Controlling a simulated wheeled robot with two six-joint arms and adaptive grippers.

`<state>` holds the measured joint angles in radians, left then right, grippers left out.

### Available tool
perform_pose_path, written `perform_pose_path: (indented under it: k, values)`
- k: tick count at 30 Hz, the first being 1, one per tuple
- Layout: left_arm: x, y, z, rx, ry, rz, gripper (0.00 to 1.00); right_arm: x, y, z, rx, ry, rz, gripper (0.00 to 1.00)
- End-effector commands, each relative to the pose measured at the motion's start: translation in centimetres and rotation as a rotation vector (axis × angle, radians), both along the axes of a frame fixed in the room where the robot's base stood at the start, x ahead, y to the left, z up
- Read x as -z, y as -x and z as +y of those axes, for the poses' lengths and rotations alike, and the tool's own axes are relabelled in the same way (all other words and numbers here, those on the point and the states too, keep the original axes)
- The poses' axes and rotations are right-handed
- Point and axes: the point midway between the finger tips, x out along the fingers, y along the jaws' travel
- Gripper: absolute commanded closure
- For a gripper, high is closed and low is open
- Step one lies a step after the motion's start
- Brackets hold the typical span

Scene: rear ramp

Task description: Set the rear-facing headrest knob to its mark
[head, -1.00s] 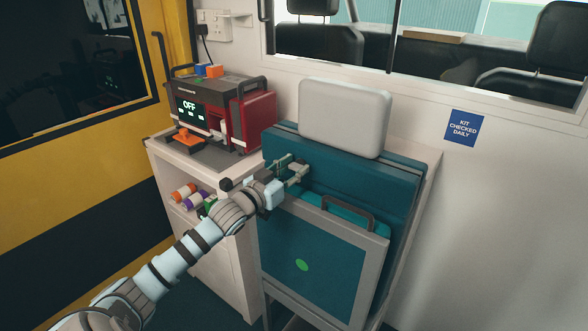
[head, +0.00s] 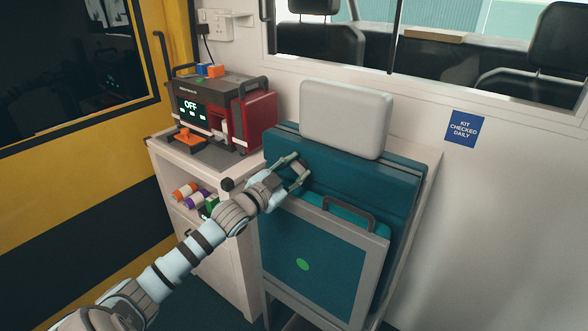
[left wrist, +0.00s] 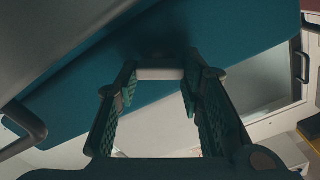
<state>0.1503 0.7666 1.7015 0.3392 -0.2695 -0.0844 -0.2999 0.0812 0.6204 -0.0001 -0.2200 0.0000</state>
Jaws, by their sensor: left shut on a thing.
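The rear-facing seat (head: 350,175) is teal with a light grey headrest (head: 346,118) on top. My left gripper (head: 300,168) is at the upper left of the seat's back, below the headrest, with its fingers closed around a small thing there. No mark for the knob can be made out. My right gripper is not in view.
A white cabinet (head: 222,262) stands left of the seat, with a red and black device (head: 215,110) reading OFF on top and rolls on its shelf. A grey-framed flap with a dark handle (head: 347,214) is below my gripper. Wall and window lie behind.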

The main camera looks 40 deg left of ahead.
Motion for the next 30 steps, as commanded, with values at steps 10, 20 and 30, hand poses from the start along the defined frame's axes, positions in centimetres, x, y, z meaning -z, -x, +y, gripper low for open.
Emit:
perform_pose_path:
  k: [10, 20, 30]
  values:
    - [0.0, 0.0, -0.1, -0.001, -0.328, 0.004, 0.93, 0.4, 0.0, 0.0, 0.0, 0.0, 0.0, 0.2]
    - [0.1, 0.0, -0.2, -0.001, -0.641, 0.009, 0.93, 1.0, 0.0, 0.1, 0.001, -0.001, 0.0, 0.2]
    - [0.1, -0.1, -0.2, -0.002, -0.915, 0.015, 0.93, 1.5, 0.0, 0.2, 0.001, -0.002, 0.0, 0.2]
